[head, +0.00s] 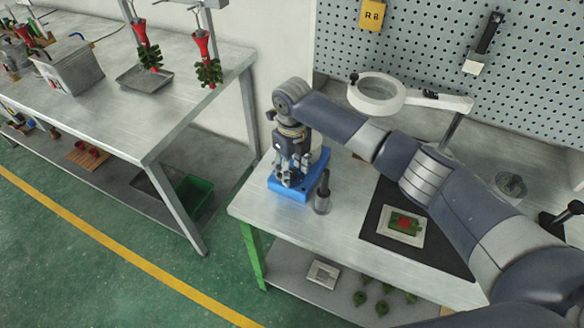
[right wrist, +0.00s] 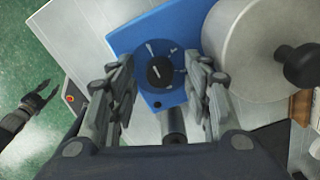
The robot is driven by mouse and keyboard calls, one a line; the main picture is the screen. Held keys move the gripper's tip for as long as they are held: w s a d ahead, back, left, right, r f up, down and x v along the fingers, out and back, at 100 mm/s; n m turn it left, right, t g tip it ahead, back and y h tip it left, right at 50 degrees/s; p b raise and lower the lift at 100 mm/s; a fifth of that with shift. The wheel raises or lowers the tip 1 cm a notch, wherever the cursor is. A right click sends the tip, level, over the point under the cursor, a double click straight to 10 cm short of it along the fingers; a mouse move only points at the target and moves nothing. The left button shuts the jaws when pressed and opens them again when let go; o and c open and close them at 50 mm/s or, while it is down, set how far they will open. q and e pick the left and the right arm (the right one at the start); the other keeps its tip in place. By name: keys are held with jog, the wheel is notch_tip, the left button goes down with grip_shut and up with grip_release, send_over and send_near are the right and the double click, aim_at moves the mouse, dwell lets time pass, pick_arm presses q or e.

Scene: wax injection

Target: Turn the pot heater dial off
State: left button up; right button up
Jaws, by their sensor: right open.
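The pot heater is a blue box (head: 287,193) at the left end of the near bench. In the right wrist view its blue front face (right wrist: 128,38) carries a dark round dial (right wrist: 159,71) with pale marks around it. The grey metal pot (right wrist: 240,45) stands beside the dial. My right gripper (head: 290,178) points down over the heater. In the right wrist view its open fingers (right wrist: 158,85) lie on either side of the dial, with nothing between them but the dial below. Contact cannot be told. My left gripper (right wrist: 42,97) shows small at the left, its opening unclear.
A dark-handled tool (head: 323,192) stands upright close to the heater. A ring magnifier lamp (head: 378,93) stands behind my arm. A black mat (head: 376,222) bears a pale plate with a red and green piece (head: 405,223). Another bench (head: 140,125) is to the left, across a gap.

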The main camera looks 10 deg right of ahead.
aim_at(292, 172)
notch_tip(292, 172, up, 12)
dwell(0.4)
jog(key=shift+f, duration=0.1)
dwell(0.3)
